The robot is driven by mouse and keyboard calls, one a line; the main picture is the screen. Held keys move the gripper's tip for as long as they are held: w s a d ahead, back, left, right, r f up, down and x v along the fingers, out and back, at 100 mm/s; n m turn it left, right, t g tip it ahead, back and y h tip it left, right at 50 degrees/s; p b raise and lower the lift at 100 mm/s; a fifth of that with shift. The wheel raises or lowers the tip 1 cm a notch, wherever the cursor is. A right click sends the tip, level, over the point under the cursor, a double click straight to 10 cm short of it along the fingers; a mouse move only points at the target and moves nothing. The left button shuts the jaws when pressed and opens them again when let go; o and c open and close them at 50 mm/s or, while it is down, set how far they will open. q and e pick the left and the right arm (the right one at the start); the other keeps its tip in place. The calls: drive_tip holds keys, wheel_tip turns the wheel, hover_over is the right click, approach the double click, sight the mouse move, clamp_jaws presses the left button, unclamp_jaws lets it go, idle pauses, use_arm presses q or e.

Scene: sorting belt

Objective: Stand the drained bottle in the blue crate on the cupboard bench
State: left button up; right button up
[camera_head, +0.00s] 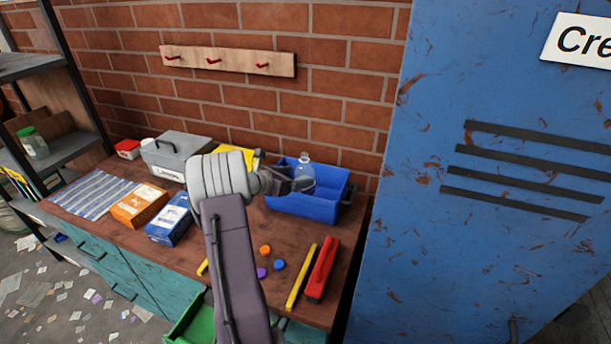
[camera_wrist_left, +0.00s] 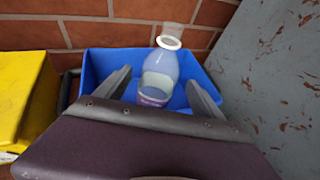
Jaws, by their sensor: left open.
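A clear bottle (camera_head: 304,173) with a pale ring at its neck is upright inside the blue crate (camera_head: 310,208), which sits at the back right of the cupboard bench (camera_head: 320,236). My left gripper (camera_head: 297,184) reaches over the crate's left side. In the left wrist view, its open fingers (camera_wrist_left: 160,80) are spread on both sides of the bottle (camera_wrist_left: 157,88), with gaps showing. A label shows low on the bottle; its base is hidden, so I cannot tell whether it touches the crate floor. My right gripper is out of view.
A grey toolbox (camera_head: 175,152) and a yellow box (camera_head: 235,153) stand left of the crate. Orange (camera_head: 139,205) and blue (camera_head: 170,222) boxes lie nearer. A red tool (camera_head: 322,270) and bottle caps lie in front. A blue locker (camera_head: 480,240) closes off the right.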

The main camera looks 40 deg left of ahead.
use_arm(q)
drive_tip(key=v, duration=0.4)
drive_tip(key=shift+s+r, duration=0.1)
drive_tip(key=shift+s, duration=0.15)
